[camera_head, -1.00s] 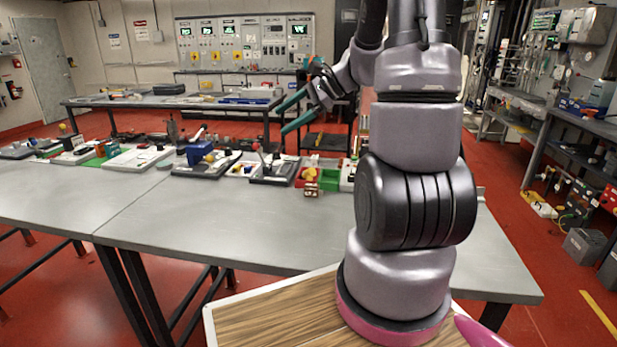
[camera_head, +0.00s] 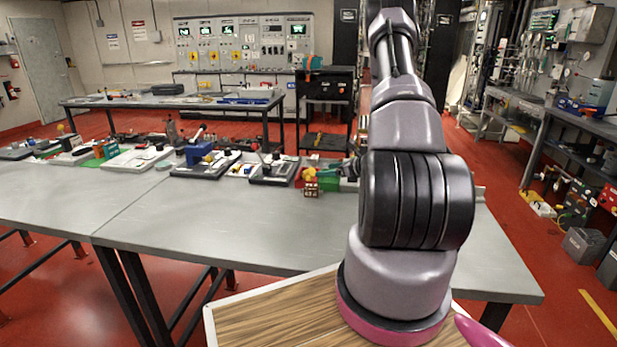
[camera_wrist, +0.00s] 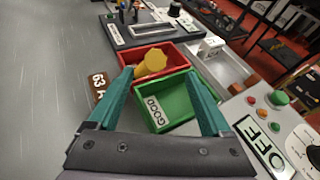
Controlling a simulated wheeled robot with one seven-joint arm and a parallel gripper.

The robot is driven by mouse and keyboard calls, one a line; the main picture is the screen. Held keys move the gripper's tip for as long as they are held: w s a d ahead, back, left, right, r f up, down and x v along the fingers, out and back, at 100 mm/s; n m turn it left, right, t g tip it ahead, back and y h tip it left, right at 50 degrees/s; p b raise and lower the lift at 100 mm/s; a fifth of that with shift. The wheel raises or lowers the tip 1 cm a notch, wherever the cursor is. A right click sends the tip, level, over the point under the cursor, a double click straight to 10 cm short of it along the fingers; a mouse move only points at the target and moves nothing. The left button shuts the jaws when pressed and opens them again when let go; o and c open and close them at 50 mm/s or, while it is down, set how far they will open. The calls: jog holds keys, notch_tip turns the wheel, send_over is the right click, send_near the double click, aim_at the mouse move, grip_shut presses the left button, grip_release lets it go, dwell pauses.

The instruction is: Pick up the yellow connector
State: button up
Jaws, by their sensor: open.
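The yellow connector (camera_wrist: 152,64) lies in the red bin (camera_wrist: 178,51) in the wrist view, leaning at its near edge. It also shows as a small yellow shape in the head view (camera_head: 310,174). My gripper (camera_wrist: 160,84) is open, with its two teal fingers apart on either side of the green bin marked GOOD (camera_wrist: 187,85). The connector appears between and just beyond the fingertips, and nothing is held. In the head view the gripper is mostly hidden behind my arm, with only a teal part showing near the bins.
A brown block marked 63 A (camera_wrist: 101,85) stands left of the bins. A black-and-white device (camera_wrist: 142,31) lies beyond them. The grey table (camera_head: 240,220) is clear at the front.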

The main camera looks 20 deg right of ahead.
aim_at(313, 172)
jog(key=x, duration=0.6)
jog(key=shift+w+a+f, duration=0.1)
jog(key=shift+a+f, duration=0.05)
jog(key=shift+a, duration=0.4)
grip_shut()
